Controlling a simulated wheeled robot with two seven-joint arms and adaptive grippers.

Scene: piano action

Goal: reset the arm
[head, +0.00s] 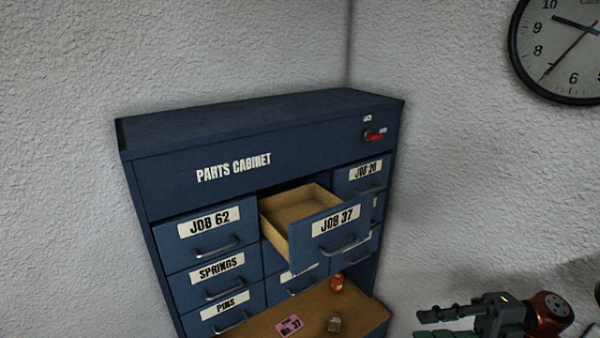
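My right gripper (432,323) is at the bottom right, beside the parts cabinet (150,190) and clear of it. Its two dark fingers point left with a gap between them, and nothing shows in the gap. Its lower finger is partly cut off by the picture's edge. My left gripper is not in view.
The JOB 37 drawer (325,235) is pulled out, and its visible inside is empty. Below it, a wooden shelf (365,316) bears a pink No. 37 ticket (289,326), a brown block (334,322) and an orange-red piece (337,283). A red latch (374,136) is at the cabinet's upper right.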

